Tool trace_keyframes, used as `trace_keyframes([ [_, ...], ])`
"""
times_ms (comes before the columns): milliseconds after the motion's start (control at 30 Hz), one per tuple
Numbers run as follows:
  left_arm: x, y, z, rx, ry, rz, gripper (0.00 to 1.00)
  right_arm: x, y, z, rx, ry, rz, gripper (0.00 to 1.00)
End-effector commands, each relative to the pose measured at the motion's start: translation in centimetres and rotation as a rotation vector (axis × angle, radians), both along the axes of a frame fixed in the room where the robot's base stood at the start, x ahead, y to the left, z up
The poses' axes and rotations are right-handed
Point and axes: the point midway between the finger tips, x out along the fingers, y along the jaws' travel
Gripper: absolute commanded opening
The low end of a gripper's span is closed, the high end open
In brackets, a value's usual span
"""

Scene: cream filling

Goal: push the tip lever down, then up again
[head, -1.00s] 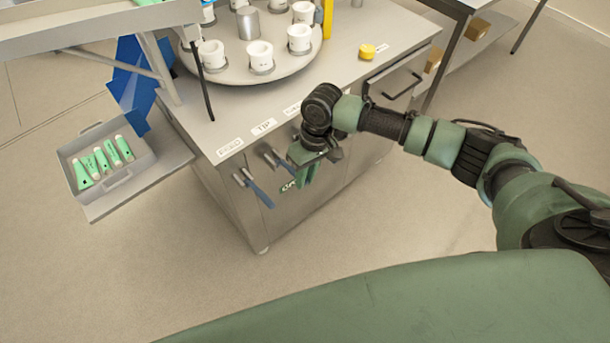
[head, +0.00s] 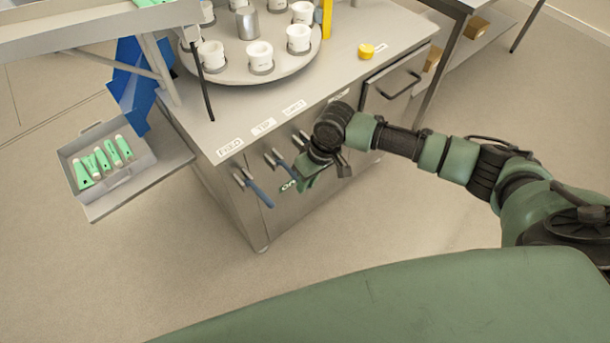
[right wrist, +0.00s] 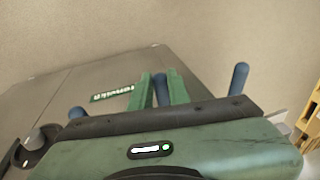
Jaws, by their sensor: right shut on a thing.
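The tip lever (head: 284,164) is a blue-handled lever on the front of the grey cabinet, below the TIP label (head: 264,126). My right gripper (head: 305,185) is at its handle. In the right wrist view the two green fingers (right wrist: 165,90) are shut around the blue handle (right wrist: 160,89), with one finger on each side. In the head view the gripper hides the handle's end, so its exact angle is hard to judge. My left gripper is not in view.
A blue lever (head: 257,190) sits to the left below the FEED label (head: 230,147). A third lever (head: 301,138) is partly hidden behind the right gripper. White cups stand on a round turntable (head: 235,72). A tray (head: 115,182) holds several green tubes. The floor in front is clear.

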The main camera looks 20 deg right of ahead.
Motion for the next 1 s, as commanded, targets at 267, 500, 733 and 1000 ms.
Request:
trace_keyframes([
  [267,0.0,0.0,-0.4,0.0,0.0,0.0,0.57,-1.1,-0.4,-3.6,0.081,-0.223,-0.001,0.0],
  [500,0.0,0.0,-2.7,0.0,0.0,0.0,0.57,-1.0,-0.4,-7.1,0.159,-0.438,-0.002,0.0],
  [733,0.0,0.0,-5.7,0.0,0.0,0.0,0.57,-0.4,-0.2,-9.8,0.225,-0.624,-0.002,0.0],
  [1000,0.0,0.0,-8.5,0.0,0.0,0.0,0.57,0.5,0.1,-11.6,0.282,-0.779,-0.002,0.0],
])
